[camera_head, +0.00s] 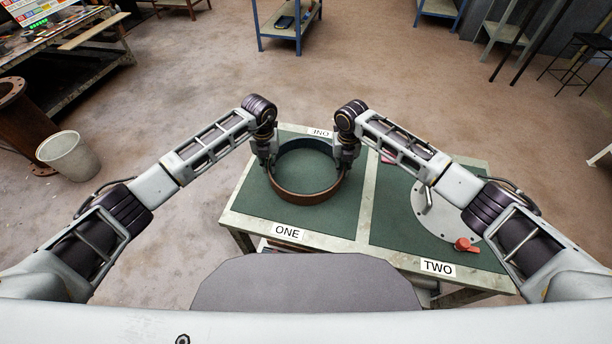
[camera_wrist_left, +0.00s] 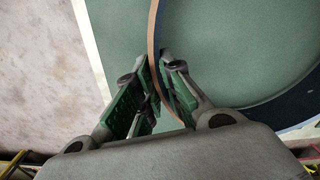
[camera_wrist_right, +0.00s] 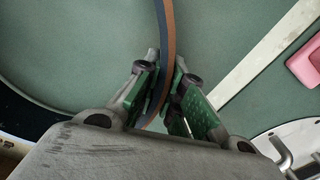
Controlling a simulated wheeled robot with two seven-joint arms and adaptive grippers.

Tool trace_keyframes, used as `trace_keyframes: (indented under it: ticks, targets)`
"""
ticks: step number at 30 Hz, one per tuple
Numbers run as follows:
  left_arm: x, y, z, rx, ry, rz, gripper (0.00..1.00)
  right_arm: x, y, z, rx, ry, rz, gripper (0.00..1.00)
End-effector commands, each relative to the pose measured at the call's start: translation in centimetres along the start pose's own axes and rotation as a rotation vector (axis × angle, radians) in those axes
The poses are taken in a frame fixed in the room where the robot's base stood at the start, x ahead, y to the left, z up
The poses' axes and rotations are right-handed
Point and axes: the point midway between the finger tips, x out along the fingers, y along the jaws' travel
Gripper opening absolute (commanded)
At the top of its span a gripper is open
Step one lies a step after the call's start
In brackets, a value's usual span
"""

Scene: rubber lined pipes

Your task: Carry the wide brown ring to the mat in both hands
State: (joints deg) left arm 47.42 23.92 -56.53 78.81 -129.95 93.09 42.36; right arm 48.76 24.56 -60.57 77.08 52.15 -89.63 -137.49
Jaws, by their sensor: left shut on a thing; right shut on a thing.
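The wide brown ring (camera_head: 304,194) is on or just above the green mat marked ONE (camera_head: 252,203); I cannot tell whether it touches. My left gripper (camera_head: 268,162) is shut on the ring's left wall, with one finger outside and one inside. In the left wrist view the ring's rim (camera_wrist_left: 154,35) runs between the green finger pads (camera_wrist_left: 158,85). My right gripper (camera_head: 344,160) is shut on the ring's right wall. In the right wrist view the rim (camera_wrist_right: 167,40) passes between its pads (camera_wrist_right: 164,80). A second green mat, marked TWO (camera_head: 393,215), lies to the right.
On mat TWO lie a pale round flange plate (camera_head: 432,215), a red-orange object (camera_head: 465,245) and a pink block (camera_head: 387,157), partly hidden by my right arm. A pale strip (camera_head: 365,205) divides the mats. A white bin (camera_head: 68,157) stands on the floor at left.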

Motion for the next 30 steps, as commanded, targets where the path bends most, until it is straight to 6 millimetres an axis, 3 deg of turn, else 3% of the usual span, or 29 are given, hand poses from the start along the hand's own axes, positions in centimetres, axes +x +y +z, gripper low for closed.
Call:
trace_keyframes:
  ticks: [12,13,17,30]
  targets:
    - [0.65,0.04,0.09,-0.001,-0.002,0.0,0.0,0.66,-0.04,0.08,0.001,-0.002,0.0,0.0]
    - [0.71,0.07,0.01,-0.001,0.0,0.001,0.13,0.72,-0.08,0.01,0.001,0.0,-0.001,0.13]
    - [0.66,0.05,0.01,-0.001,0.0,0.001,0.3,0.67,-0.06,0.01,0.001,0.0,-0.001,0.3]
    - [0.41,0.0,0.03,0.0,-0.001,0.0,0.31,0.67,0.0,0.0,0.0,0.0,0.0,0.31]
